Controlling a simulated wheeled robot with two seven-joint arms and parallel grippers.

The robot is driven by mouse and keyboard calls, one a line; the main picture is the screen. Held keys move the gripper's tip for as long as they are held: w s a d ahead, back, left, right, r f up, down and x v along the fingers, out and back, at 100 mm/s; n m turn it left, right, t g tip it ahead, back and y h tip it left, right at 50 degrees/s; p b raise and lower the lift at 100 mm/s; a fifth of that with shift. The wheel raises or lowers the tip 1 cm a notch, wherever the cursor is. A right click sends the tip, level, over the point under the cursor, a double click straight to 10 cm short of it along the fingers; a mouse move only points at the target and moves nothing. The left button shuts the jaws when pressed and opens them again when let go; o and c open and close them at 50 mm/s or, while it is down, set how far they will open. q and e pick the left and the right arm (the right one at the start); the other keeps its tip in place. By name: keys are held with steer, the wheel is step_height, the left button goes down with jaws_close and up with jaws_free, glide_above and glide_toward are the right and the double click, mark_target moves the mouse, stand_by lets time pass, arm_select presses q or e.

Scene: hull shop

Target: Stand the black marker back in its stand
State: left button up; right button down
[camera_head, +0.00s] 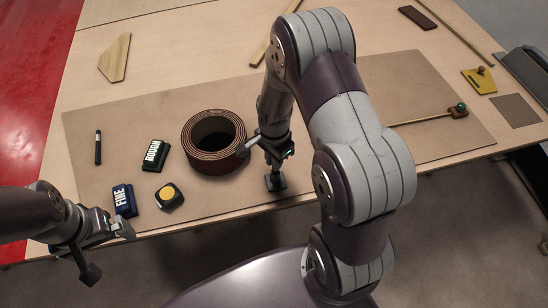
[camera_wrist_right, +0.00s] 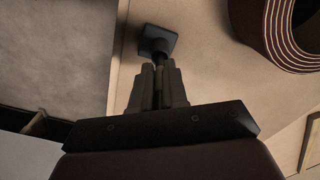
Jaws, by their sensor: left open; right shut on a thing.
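The black marker (camera_head: 98,147) lies on the brown mat at the left, apart from both grippers. My right gripper (camera_head: 275,163) is shut on a dark post with a square foot, which looks like the stand (camera_head: 276,183). The foot is near the mat's front edge; I cannot tell if it touches the mat. In the right wrist view, the square foot (camera_wrist_right: 158,40) shows beyond the closed fingers (camera_wrist_right: 158,85). My left gripper (camera_head: 122,228) is open and empty at the table's front edge, just below the FINE block.
A FINE block (camera_head: 123,199), a ROUGH block (camera_head: 155,155) and a dark block with a yellow disc (camera_head: 169,196) lie near the marker. A brown roll (camera_head: 213,142) stands beside my right gripper. The mat (camera_head: 150,112) is clear above the marker and the ROUGH block.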

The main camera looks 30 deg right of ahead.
steer(key=c, duration=1.1)
jaws_free()
step_height(320, 180, up, 13)
steer(key=shift+f, duration=0.15)
